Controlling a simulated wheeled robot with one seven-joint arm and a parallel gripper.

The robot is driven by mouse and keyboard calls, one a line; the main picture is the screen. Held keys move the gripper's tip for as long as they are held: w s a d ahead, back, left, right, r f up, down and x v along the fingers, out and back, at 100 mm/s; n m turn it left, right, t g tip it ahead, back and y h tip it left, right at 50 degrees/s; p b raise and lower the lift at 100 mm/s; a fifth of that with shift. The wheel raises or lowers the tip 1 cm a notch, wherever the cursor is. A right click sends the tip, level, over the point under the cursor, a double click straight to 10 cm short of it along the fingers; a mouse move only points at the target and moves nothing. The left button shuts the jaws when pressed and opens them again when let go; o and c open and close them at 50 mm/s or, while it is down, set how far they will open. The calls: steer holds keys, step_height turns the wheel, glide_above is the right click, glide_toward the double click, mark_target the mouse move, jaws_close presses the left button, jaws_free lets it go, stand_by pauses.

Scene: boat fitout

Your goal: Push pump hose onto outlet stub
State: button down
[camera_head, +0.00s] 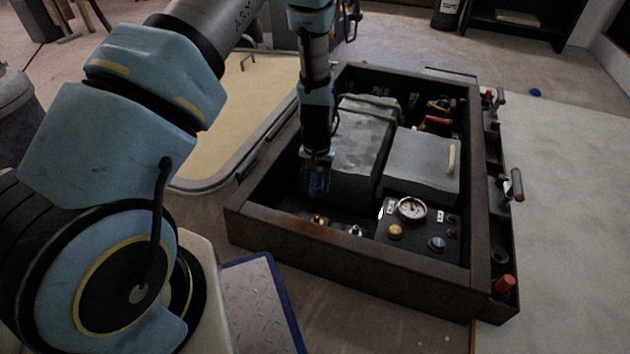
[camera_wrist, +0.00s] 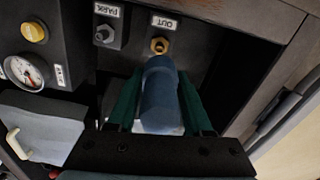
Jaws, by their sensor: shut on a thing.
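The blue pump hose (camera_wrist: 160,98) is held between the two green fingers of my gripper (camera_wrist: 157,92) in the wrist view. Its far end points at the brass outlet stub (camera_wrist: 160,45), below the upside-down OUT label. The stub's front is still visible just beyond the hose end, so the hose is not over it; I cannot tell whether they touch. In the head view my gripper (camera_head: 317,172) reaches down into the dark box, above and behind the brass stub (camera_head: 319,219). The hose is hard to make out there.
A grey stub (camera_wrist: 104,34) labelled PARK sits beside the outlet stub. A panel with a gauge (camera_head: 412,209) and knobs lies to the right in the head view. Grey blocks (camera_head: 361,150) stand close beside my gripper. The box's wooden rim (camera_head: 345,249) surrounds everything.

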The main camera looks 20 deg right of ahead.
steer(key=b, duration=0.5)
glide_above(317, 216)
step_height(317, 216, down, 6)
steer(key=shift+w+f, duration=0.1)
steer(key=shift+f, duration=0.75)
steer(key=shift+f, duration=0.25)
steer(key=shift+f+b, duration=1.35)
steer(key=shift+f, duration=1.45)
steer(key=shift+c, duration=1.2)
jaws_free()
